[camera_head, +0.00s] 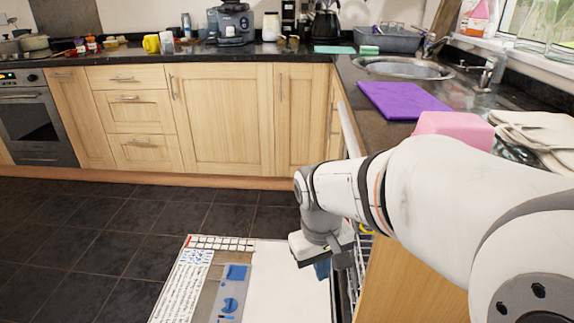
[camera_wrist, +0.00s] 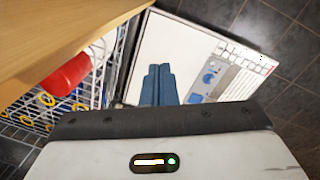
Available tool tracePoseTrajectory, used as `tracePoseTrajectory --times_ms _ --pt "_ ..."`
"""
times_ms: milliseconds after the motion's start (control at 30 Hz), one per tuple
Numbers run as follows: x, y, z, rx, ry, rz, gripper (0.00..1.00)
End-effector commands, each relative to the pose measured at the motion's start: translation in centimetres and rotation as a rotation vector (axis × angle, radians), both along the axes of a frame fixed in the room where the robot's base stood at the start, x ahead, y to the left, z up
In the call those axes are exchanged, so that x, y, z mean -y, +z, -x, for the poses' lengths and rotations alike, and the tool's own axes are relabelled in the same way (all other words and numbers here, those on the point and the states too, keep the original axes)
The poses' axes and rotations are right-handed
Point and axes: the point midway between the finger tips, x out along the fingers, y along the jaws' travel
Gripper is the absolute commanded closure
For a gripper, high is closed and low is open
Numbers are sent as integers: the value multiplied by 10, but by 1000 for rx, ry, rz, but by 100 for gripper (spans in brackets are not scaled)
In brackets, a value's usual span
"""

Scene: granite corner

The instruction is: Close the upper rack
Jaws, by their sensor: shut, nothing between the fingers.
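The dishwasher door (camera_head: 285,280) is folded down, its white inner face up. It also shows in the wrist view (camera_wrist: 185,45). A white wire rack (camera_wrist: 98,75) stands at the left of the wrist view, holding a red item and several yellow and blue ones. I take it for the upper rack; its full extent is hidden. In the head view only a sliver of rack (camera_head: 361,262) shows behind my arm. My gripper (camera_wrist: 158,70) is shut and empty, its blue fingers together above the door and just right of the rack's edge. It points down in the head view (camera_head: 322,268).
A wooden panel (camera_head: 415,285) borders the rack on the near side. The countertop (camera_head: 400,130) above holds a purple board (camera_head: 402,100) and a pink block (camera_head: 455,128). The dark tiled floor (camera_head: 90,240) left of the door is clear.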

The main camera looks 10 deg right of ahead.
Motion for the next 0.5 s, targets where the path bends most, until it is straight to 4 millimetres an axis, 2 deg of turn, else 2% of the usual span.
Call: tracePoseTrajectory --times_ms 33,200,500 --pt "3 9 -17 -41 47 30 100" --pt "16 19 -68 -176 208 142 100" --pt "36 16 -160 -421 461 338 100"
